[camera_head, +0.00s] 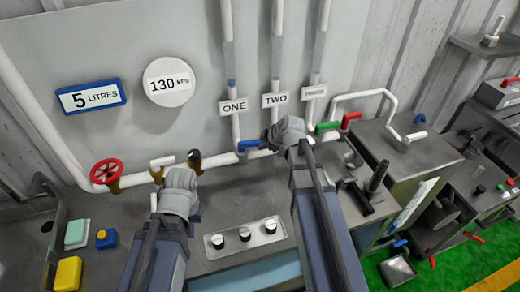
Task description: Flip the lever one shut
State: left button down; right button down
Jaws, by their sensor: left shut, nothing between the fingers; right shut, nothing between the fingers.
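The blue lever (249,146) sits at the foot of the pipe below the ONE sign (234,106). It lies about level, pointing right. My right gripper (271,138) is shut and empty, close to the right end of the blue lever. I cannot tell whether they touch. It hides the foot of the pipe below the TWO sign (275,99). My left gripper (180,172) is shut and empty, lower left of the lever, by a white-handled brass valve (162,162) and a dark-handled one (195,158).
A green lever (326,127) and a red handle (350,118) are to the right. A red handwheel (106,171) is on the left pipe. A panel with several knobs (245,235) lies between my arms. A black upright tool (378,177) stands on the right bench.

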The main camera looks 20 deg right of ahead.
jog(key=shift+w+d, duration=0.5)
jog(key=shift+w, duration=0.3)
pick_arm(q)
jog(key=shift+s, duration=0.1)
pick_arm(e)
jog(key=shift+w+d, duration=0.1)
jog(key=shift+w, duration=0.1)
jog(key=shift+s, duration=0.1)
